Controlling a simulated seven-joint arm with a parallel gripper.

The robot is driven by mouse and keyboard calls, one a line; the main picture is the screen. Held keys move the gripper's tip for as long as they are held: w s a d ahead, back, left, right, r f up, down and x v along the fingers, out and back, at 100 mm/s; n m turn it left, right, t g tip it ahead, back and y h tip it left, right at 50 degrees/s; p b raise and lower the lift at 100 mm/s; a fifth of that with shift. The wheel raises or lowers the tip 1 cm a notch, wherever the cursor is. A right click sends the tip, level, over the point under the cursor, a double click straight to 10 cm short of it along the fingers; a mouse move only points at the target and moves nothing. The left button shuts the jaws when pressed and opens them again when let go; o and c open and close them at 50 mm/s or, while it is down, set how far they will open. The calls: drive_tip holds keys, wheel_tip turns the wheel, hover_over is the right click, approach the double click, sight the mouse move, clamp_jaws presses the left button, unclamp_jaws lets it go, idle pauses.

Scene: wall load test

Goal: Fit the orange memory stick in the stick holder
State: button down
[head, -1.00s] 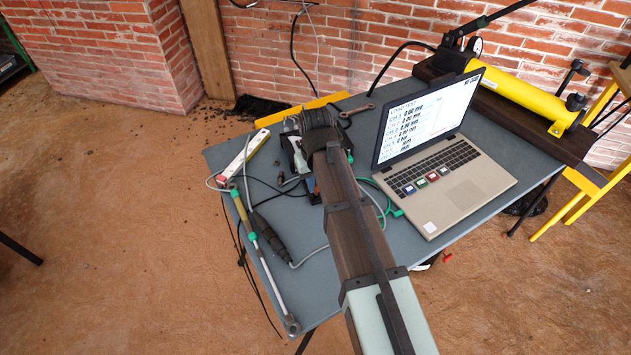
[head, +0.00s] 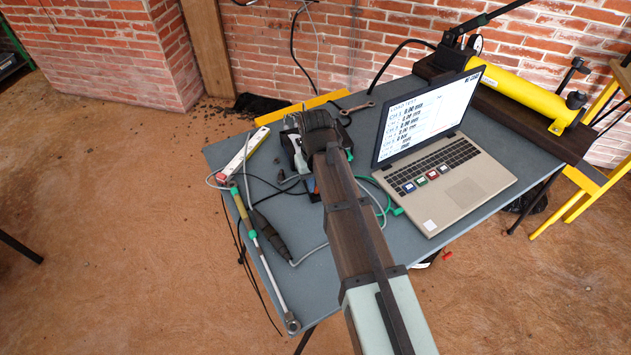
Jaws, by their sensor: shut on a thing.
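My gripper (head: 311,121) is over the back left part of the grey table in the head view, beside a black and white device. My own arm covers most of it and its fingertips are hidden. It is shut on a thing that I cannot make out. I cannot pick out the orange memory stick. A small orange and blue patch (head: 311,187) shows at the arm's left edge; I cannot tell what it is. I cannot make out the stick holder for certain. Several small coloured pieces (head: 421,181) lie in a row on the laptop keyboard.
An open laptop (head: 461,194) stands right of my arm. A yellow cylinder (head: 520,97) is behind it on a dark beam. The black and white device (head: 292,153), a torque wrench (head: 268,250), a red and white level (head: 243,154), a spanner (head: 357,108) and cables crowd the table (head: 330,283).

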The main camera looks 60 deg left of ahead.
drive_tip(key=shift+f, duration=0.25)
idle(0.5)
drive_tip(key=c, duration=1)
unclamp_jaws()
drive_tip(key=shift+c, duration=0.4)
drive_tip(key=shift+c, duration=1.3)
drive_tip(key=shift+r, duration=0.1)
